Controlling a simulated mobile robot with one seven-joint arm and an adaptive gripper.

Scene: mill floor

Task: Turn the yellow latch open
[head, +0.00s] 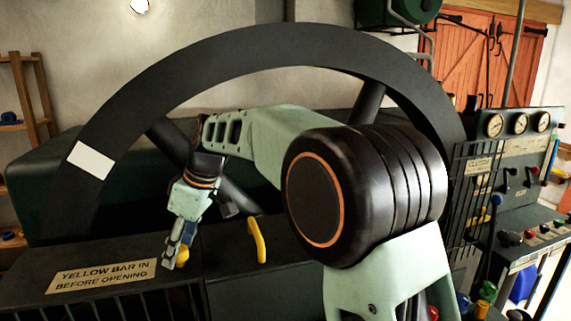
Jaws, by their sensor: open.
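A curved yellow handle (258,241) stands upright on the dark green machine housing, right of my gripper. A second, smaller yellow piece (183,256) shows at the fingertips of my gripper (177,250). I cannot tell which of the two is the latch. My gripper points down in front of the housing and is open, seen nearly edge-on. Its fingers partly cover the smaller yellow piece, and whether they touch it is unclear. The curved yellow handle is apart from the fingers.
A large black wheel rim (270,45) arches behind my arm. A sign (103,276) on the housing reads "YELLOW BAR IN BEFORE OPENING". At right are a wire guard (472,195) and a control panel with gauges (518,123) and coloured knobs. Wooden shelves (28,95) stand at far left.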

